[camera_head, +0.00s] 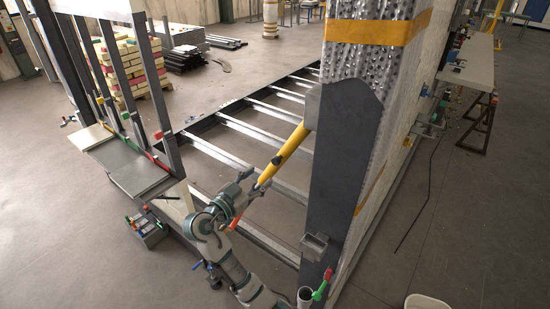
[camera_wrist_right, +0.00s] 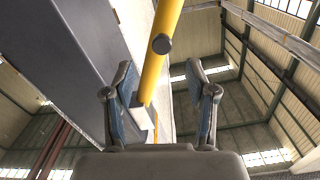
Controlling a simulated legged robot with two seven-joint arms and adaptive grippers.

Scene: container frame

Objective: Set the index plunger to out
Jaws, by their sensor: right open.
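A yellow bar (camera_head: 283,160) slants down from a grey bracket on the dark upright in the head view. In the right wrist view the yellow bar (camera_wrist_right: 157,75) runs down between the fingers, closer to the left one. A dark round knob (camera_wrist_right: 161,44) on this bar looks like the index plunger; whether it is in or out I cannot tell. My right gripper (camera_head: 258,188) is at the bar's lower end in the head view. In the wrist view the right gripper (camera_wrist_right: 165,105) is open, with the knob beyond its fingertips. My left gripper is not in view.
The dark upright (camera_head: 335,185) stands right of the bar, beside a wrapped panel (camera_head: 372,75). Metal rungs (camera_head: 222,152) lie low behind my arm. A grey rack (camera_head: 135,165) with coloured clamps stands at the left. Open floor (camera_head: 455,225) lies at the right.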

